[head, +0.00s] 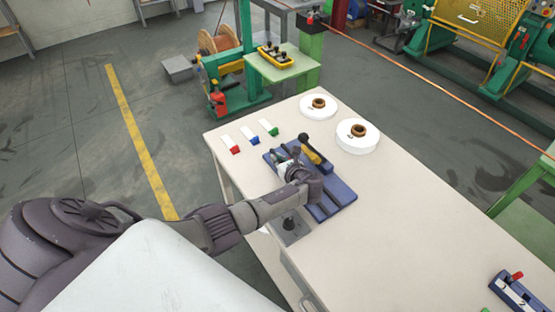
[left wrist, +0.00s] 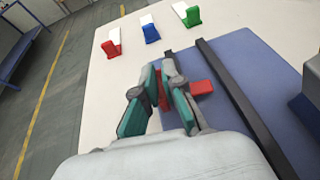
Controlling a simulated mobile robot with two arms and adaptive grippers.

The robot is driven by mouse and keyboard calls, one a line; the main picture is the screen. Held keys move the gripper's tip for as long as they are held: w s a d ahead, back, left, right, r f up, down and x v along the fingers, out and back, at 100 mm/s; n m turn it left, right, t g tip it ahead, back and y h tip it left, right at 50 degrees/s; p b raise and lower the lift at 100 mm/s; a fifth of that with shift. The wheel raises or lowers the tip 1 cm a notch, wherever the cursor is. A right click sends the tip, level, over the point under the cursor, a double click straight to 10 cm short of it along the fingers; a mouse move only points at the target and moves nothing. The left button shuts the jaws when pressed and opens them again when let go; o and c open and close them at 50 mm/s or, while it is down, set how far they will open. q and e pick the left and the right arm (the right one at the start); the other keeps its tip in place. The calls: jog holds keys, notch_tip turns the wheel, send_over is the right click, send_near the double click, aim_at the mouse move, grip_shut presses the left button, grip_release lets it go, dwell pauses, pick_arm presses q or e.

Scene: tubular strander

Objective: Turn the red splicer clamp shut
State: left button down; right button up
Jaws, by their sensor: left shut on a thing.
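The red splicer clamp (left wrist: 202,87) sits on the blue base (left wrist: 235,62) in the left wrist view. My left gripper (left wrist: 160,80) has its two teal-padded fingers closed around part of the clamp; red shows between them and to their right. In the head view my left gripper (head: 284,160) reaches over the left side of the blue base (head: 345,195), and the clamp is mostly hidden by it. How far the clamp is turned cannot be told. My right gripper is not in view.
A yellow-and-black tool (head: 313,153) lies on the base beside the gripper. Red (head: 234,150), blue (head: 254,141) and green (head: 273,132) pieces with white strips lie behind. Two white spools (head: 357,136) stand at the far side. The table's right half is mostly clear.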

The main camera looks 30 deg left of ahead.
pick_arm(q)
jog(key=c, duration=1.3)
grip_release()
jog(key=v, duration=1.2)
